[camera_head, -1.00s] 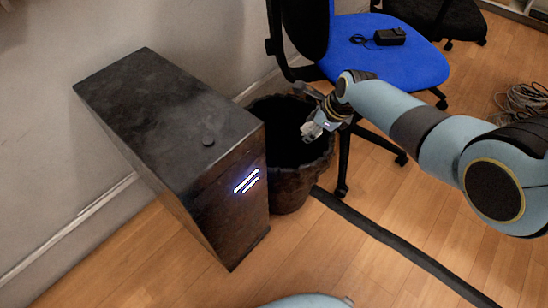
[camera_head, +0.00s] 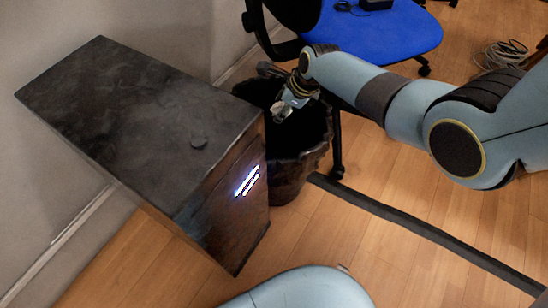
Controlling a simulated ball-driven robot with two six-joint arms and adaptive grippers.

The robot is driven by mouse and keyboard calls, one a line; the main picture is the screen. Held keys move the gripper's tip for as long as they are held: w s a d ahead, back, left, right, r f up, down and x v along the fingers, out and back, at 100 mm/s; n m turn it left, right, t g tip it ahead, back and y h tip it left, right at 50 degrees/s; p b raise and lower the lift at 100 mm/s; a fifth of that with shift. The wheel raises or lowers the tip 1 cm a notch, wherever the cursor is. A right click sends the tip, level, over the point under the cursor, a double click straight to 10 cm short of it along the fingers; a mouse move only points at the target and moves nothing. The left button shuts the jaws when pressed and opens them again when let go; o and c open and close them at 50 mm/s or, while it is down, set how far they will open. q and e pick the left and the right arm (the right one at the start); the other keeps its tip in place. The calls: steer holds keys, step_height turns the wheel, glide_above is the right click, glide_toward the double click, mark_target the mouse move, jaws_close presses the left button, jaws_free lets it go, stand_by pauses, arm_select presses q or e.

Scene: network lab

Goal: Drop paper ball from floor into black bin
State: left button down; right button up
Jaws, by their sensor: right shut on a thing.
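The black bin (camera_head: 292,172) stands on the floor beside the dark cabinet, its open top facing up and its inside dark. My right gripper (camera_head: 282,109) reaches in from the right and hangs over the bin's opening, pointing down. It is shut on a small whitish thing, the paper ball (camera_head: 280,113), largely covered by the fingers. The ball appears at or just above rim level; its exact height is hard to tell. My left gripper is not in view.
The dark cabinet (camera_head: 140,110) with lit white strips stands directly left of the bin. A blue office chair (camera_head: 385,35) is behind and right, its leg close to the bin. A black strip (camera_head: 420,230) crosses the floor. Cables (camera_head: 503,54) lie at the far right.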

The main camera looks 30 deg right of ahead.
steer(key=shift+f, duration=0.15)
steer(key=o, duration=0.8)
steer(key=v, duration=1.2)
